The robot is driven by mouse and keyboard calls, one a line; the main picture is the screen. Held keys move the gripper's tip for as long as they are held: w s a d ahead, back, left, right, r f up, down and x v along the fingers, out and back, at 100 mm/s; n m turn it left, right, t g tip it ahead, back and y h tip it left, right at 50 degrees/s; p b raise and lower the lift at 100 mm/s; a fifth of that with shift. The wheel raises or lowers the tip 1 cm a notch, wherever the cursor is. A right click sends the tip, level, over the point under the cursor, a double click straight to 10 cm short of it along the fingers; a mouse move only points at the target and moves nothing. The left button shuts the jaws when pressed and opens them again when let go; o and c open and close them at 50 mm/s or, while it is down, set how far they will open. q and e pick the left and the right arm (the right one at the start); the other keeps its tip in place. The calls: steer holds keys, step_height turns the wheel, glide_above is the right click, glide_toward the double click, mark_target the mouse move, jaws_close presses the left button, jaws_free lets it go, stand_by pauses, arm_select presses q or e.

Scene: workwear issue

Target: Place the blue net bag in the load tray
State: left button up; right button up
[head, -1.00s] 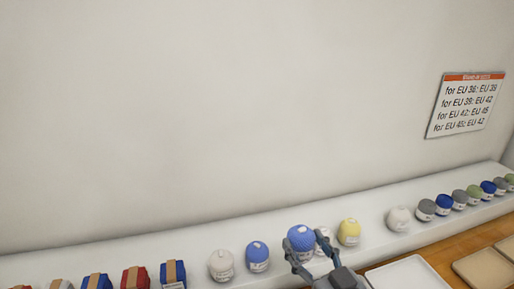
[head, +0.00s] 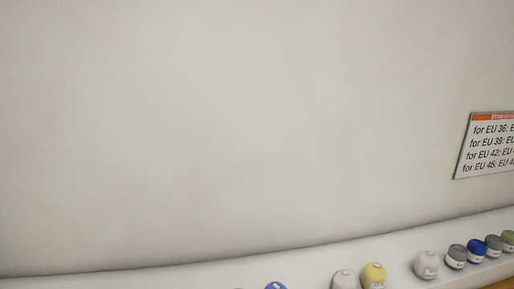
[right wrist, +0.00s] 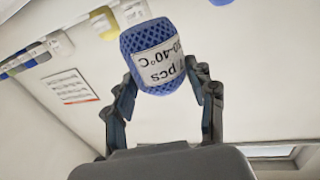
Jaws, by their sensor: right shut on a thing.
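The blue net bag (right wrist: 150,38) shows in the right wrist view, a rounded blue mesh bundle with a white printed label; part of the label reads "40°C". My right gripper (right wrist: 162,80) is shut on it, one finger on each side. The bag's label print is upside down in that view. The held bag and my right gripper are out of the head view. The load tray is not in view now. My left gripper is not in view.
A shelf (head: 310,272) runs along the pale wall. On it are another blue bag (head: 275,285), a white one (head: 344,280), a yellow one (head: 373,274), a white one (head: 426,264) and several small grey, blue and green ones. A size sign (head: 488,145) hangs at right.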

steer(key=shift+w, duration=0.1)
stand_by(0.6)
steer(key=w+a+r+n+y+b, duration=0.25)
steer(key=w+a+r+y, duration=0.25)
steer(key=w+a+r, duration=0.4)
steer(key=p, duration=0.2)
glide_above(310, 279)
steer(key=s+a, duration=0.2)
steer(key=s, duration=0.3)
steer(key=shift+n+g, duration=0.25)
steer(key=shift+g, duration=0.05)
steer(key=f, duration=0.9)
steer(key=shift+s+d+f, duration=0.15)
steer(key=shift+d+f, duration=0.05)
steer(key=shift+w+f, duration=0.2)
steer(key=shift+f, duration=1.6)
